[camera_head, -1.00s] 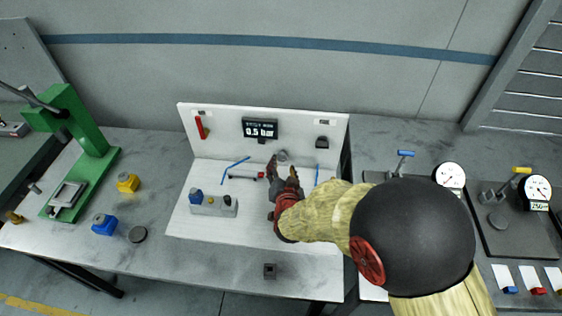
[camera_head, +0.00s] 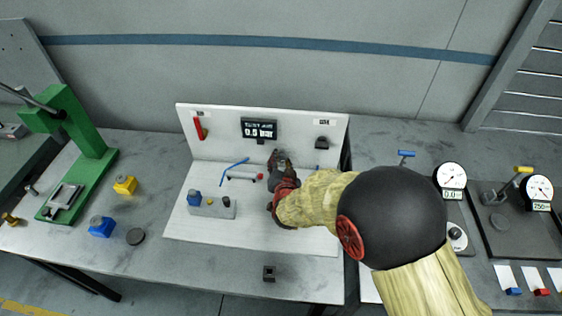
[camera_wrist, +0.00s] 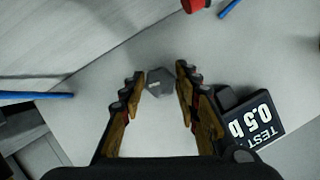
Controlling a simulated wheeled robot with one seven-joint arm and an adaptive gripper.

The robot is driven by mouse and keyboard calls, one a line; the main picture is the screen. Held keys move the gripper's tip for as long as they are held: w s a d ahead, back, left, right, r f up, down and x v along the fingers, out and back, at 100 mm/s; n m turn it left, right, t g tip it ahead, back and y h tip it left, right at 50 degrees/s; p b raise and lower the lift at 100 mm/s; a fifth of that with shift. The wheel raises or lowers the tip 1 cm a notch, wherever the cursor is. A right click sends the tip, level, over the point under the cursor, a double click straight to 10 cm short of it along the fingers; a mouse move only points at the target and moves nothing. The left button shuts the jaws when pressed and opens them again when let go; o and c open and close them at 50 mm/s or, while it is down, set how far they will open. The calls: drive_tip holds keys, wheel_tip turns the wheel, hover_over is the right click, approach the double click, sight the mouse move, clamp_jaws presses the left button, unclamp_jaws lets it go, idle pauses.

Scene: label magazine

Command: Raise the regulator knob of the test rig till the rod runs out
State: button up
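The test rig (camera_head: 222,149) is a white panel and base plate; its display (camera_head: 259,129) reads 0.5 bar, partly seen in the wrist view (camera_wrist: 256,122). The regulator knob (camera_wrist: 159,82) is a grey faceted knob between my fingertips in the wrist view. In the head view my gripper mostly hides it. My gripper (camera_head: 281,163) is open around the knob, with a gap on both sides (camera_wrist: 160,74). The cylinder with the rod (camera_head: 243,177) lies left of my gripper, with a red end (camera_wrist: 194,4) at the top of the wrist view.
A grey block with a blue button (camera_head: 212,207) stands on the base plate's front left. Blue hoses (camera_head: 234,165) run near the cylinder. A green press (camera_head: 85,150) and yellow and blue blocks stand left. Gauges (camera_head: 450,176) stand right. A small dark block (camera_head: 269,273) lies at the front.

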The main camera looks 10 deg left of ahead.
drive_tip(key=c, duration=0.6)
drive_tip(key=shift+c, duration=0.5)
drive_tip(key=shift+f+b, duration=0.1)
drive_tip(key=shift+b, duration=0.3)
drive_tip(key=m+b, duration=0.1)
drive_tip(key=b, duration=0.2)
drive_tip(key=shift+f+y, duration=0.15)
drive_tip(key=shift+y, duration=0.25)
drive_tip(key=shift+m+y+b, duration=0.3)
drive_tip(key=shift+m+b, duration=0.3)
drive_tip(key=shift+b, duration=0.6)
drive_tip(key=shift+r, duration=0.2)
drive_tip(key=o, duration=1.2)
drive_tip(key=shift+c, duration=0.2)
